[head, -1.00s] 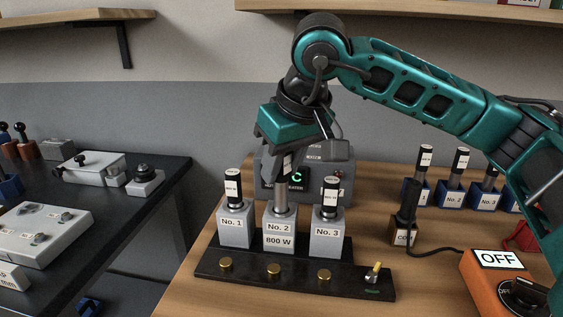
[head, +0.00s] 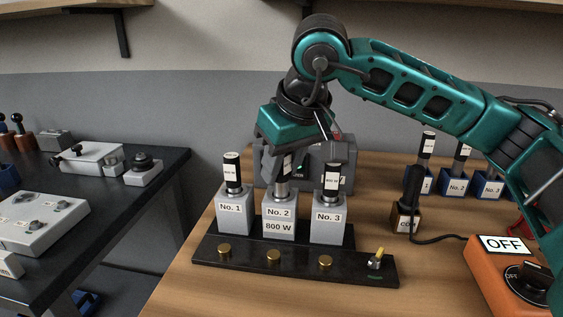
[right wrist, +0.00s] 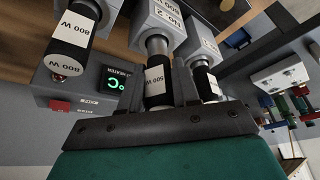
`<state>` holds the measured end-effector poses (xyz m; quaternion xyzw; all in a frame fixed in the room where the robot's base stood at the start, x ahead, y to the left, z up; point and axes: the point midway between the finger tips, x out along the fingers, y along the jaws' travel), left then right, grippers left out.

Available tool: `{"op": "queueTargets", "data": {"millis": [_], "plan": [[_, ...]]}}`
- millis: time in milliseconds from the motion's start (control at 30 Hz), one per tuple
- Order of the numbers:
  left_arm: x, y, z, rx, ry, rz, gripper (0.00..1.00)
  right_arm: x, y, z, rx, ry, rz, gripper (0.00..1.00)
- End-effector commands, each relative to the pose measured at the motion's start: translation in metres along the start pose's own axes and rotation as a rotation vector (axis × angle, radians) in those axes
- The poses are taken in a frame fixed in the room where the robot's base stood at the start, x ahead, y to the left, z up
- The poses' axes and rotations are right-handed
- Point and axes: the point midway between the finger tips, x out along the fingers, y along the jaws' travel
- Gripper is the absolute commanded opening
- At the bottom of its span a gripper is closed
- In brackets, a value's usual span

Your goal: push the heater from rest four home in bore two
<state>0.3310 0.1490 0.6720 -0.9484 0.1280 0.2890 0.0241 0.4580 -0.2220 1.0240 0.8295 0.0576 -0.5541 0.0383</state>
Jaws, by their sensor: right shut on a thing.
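My right gripper (head: 282,168) points down over the middle grey block, No. 2 (head: 280,222), which carries an 800 W plate. It is shut on the black, white-labelled grip of a heater (head: 282,188), whose bare metal sheath stands upright in the block's bore. A length of sheath still shows between grip and block. In the right wrist view the held heater (right wrist: 157,80) reads 800 W, and its sheath enters the block (right wrist: 160,14). The left gripper is not in view. Rest four is not clearly visible behind my arm.
Blocks No. 1 (head: 236,215) and No. 3 (head: 327,222) hold heaters close on either side. A controller box (head: 340,165) stands behind. Blue rests (head: 457,188) with heaters, a corded tool (head: 412,192) and an orange switch box reading OFF (head: 505,275) are at right.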

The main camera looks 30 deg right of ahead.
Motion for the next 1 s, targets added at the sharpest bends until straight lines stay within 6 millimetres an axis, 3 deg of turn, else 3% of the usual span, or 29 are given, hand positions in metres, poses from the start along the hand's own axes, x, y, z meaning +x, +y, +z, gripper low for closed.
{"op": "queueTargets", "data": {"millis": [567, 600, 900, 1000], "plan": [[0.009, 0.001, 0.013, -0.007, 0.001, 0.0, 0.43, 0.017, 0.0, 0.007, 0.0, 0.002, 0.0, 0.0], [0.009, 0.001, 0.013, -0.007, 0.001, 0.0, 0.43, 0.017, 0.0, 0.007, 0.0, 0.002, 0.0, 0.32], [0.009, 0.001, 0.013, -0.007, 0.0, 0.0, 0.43, 0.016, 0.0, 0.007, 0.0, 0.001, 0.0, 0.6], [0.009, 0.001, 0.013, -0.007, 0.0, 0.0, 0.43, 0.016, 0.0, 0.007, 0.0, 0.001, 0.0, 0.6]]}}
